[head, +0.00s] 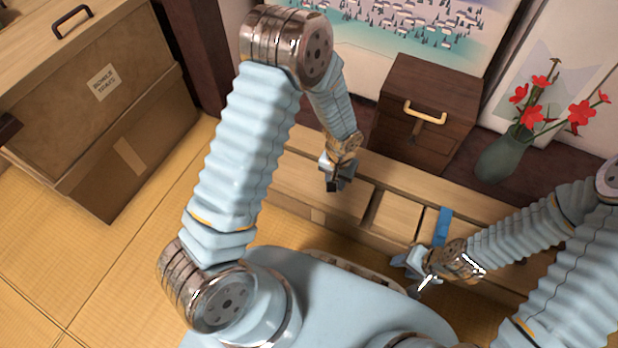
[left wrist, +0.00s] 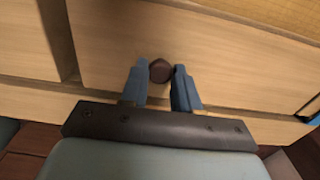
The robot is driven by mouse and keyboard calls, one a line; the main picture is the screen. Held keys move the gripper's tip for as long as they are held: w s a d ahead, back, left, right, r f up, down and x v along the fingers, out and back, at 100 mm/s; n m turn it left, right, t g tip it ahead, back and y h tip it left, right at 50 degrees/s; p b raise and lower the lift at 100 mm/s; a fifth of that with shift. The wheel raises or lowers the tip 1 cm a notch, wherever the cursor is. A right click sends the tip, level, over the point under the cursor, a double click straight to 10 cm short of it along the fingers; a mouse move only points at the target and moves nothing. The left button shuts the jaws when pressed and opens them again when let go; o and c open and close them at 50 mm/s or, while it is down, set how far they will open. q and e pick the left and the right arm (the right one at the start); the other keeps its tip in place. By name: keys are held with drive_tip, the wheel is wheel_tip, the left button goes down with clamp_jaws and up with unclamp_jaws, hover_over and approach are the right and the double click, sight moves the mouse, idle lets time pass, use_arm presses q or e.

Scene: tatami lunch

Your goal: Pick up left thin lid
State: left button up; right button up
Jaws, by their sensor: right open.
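A low wooden chest with thin flat lids runs across the middle of the head view. The left thin lid (head: 290,178) is pale wood and lies flat on it. My left gripper (head: 338,184) is over this lid, pointing down. In the left wrist view, a dark round knob (left wrist: 161,70) on a pale wooden panel (left wrist: 220,60) sits between the fingers of the left gripper (left wrist: 161,76). The fingers are close on both sides of the knob; I cannot tell whether they grip it. My right gripper (head: 412,272) is open and empty near the chest's front side.
A shorter lid (head: 396,212) and a blue strip (head: 443,227) are further right on the chest. Behind stand a dark drawer cabinet (head: 400,140) and a green vase (head: 502,155) with red flowers. A large brown box (head: 110,130) stands at left. Tatami floor is clear at lower left.

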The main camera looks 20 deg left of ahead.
use_arm(q)
clamp_jaws()
drive_tip(key=shift+r, duration=0.1)
